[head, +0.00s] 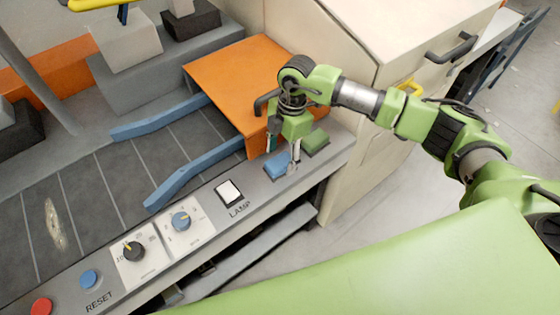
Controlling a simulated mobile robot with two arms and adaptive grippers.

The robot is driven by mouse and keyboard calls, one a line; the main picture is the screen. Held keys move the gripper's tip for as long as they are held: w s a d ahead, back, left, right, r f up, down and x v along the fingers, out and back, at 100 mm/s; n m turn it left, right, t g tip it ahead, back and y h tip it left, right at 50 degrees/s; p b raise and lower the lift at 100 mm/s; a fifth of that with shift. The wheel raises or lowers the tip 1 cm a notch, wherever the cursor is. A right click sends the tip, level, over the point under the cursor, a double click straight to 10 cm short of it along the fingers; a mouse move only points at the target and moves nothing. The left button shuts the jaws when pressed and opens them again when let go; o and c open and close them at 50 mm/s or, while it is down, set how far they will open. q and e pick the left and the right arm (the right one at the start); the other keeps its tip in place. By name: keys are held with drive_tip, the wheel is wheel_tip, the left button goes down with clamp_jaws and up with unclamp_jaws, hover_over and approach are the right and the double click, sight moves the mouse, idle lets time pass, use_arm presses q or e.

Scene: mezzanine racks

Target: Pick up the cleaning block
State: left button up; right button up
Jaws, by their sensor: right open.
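Two small blocks lie at the right end of the grey control ledge: a blue block (278,165) and a green block (315,141). I cannot tell from their looks which one is the cleaning block. My right gripper (283,154) is open and points down over the ledge, with its fingers close to the blue block and left of the green one. One finger partly overlaps the blue block's right side; contact cannot be made out. My left gripper is not in view.
An orange box (240,80) stands just behind the gripper. The ledge (203,217) carries a white lamp switch (229,192), two dials and round buttons. Blue guide rails (190,175) cross the dark conveyor (95,190). A cream cabinet (340,60) stands on the right.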

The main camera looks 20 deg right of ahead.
drive_tip(key=shift+a+f, duration=0.2)
drive_tip(key=shift+f, duration=0.85)
drive_tip(key=c, duration=1.2)
drive_tip(key=shift+r, duration=0.1)
drive_tip(key=shift+r, duration=0.45)
wheel_tip(320, 180, up, 2)
drive_tip(key=shift+r+b, duration=0.15)
drive_tip(key=shift+b, duration=0.25)
drive_tip(key=s+r+b, duration=0.1)
drive_tip(key=s+r, duration=0.2)
drive_tip(key=s, duration=0.1)
drive_tip(key=s+a+r+b, duration=0.1)
drive_tip(key=s+r+b, duration=0.1)
drive_tip(key=s, duration=0.3)
drive_tip(key=s+a+r+b, duration=0.1)
drive_tip(key=s+r, duration=0.3)
drive_tip(key=s, duration=0.1)
drive_tip(key=shift+a+r+b, duration=0.1)
drive_tip(key=shift+r+b, duration=0.2)
drive_tip(key=shift+r, duration=0.1)
